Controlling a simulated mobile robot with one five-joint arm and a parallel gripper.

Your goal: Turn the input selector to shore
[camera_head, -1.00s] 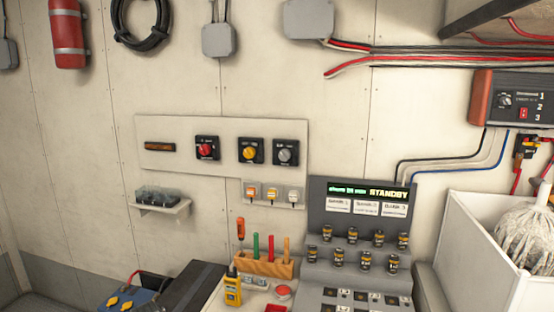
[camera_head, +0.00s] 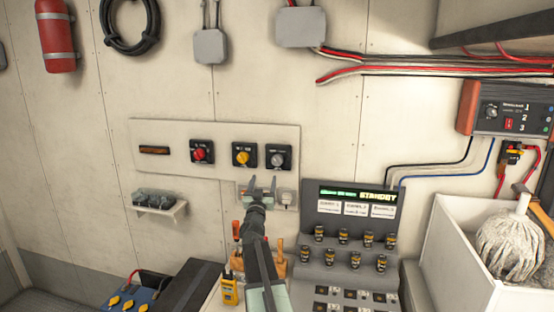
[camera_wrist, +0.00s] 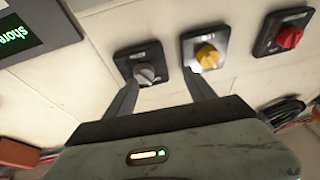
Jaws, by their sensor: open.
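Three rotary switches sit in a row on a pale wall panel (camera_head: 222,136): a red knob (camera_head: 201,153), a yellow knob (camera_head: 242,155) and a grey knob (camera_head: 277,158). Their labels are too small to read, so I cannot tell which is the input selector. My gripper (camera_head: 262,180) is open and empty, just below the yellow and grey switches. In the wrist view, my gripper (camera_wrist: 162,80) has one finger near the grey knob (camera_wrist: 145,74) and the other near the yellow knob (camera_wrist: 207,56). The red knob (camera_wrist: 289,36) is further right there.
A console (camera_head: 340,225) with a STANDBY display and several small knobs stands right of my arm. My arm partly hides a wooden tool rack (camera_head: 279,267) and small outlets (camera_head: 287,198). A small wall shelf (camera_head: 160,209) is at left. A white bin (camera_head: 455,265) stands at right.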

